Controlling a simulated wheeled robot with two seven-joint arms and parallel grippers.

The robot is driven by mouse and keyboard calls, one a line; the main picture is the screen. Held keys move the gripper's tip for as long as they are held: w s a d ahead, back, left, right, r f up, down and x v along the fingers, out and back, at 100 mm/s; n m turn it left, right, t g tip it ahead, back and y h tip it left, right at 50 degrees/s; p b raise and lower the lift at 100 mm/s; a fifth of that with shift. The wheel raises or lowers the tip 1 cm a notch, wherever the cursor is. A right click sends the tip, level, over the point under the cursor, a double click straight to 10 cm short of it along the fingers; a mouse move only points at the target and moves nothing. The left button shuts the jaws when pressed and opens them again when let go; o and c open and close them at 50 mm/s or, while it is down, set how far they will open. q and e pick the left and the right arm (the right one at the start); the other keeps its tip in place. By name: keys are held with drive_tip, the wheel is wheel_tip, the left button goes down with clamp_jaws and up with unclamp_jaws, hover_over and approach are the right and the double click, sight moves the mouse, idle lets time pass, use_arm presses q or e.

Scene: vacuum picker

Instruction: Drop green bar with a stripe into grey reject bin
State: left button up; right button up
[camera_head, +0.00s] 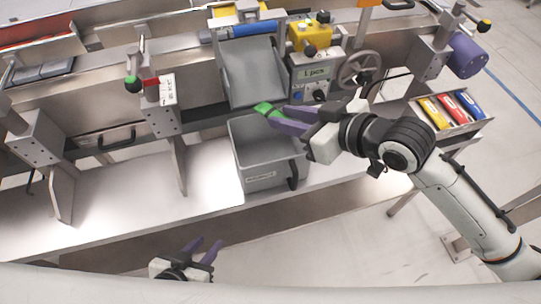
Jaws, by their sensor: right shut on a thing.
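The green bar (265,108) is held at the tips of my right gripper (277,115), whose purple fingers are shut on it. Its stripe cannot be made out at this size. The bar is above the back part of the grey reject bin (262,178), an open box with a label on its front wall. The bin stands on the bench shelf below the chute. My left gripper (207,249) is low at the bottom of the view, in front of the bench. Its purple fingers are apart and it is empty.
A grey chute (254,75) slopes down just behind the bin. A control box (312,75) and a handwheel (360,70) stand right of it. A tray with red, yellow and blue packs (450,107) is at the right. The bench shelf (110,205) left of the bin is clear.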

drive_tip(key=shift+r, duration=0.1)
drive_tip(key=o, duration=1.1)
drive_tip(key=v, duration=1)
drive_tip(key=shift+s, duration=0.1)
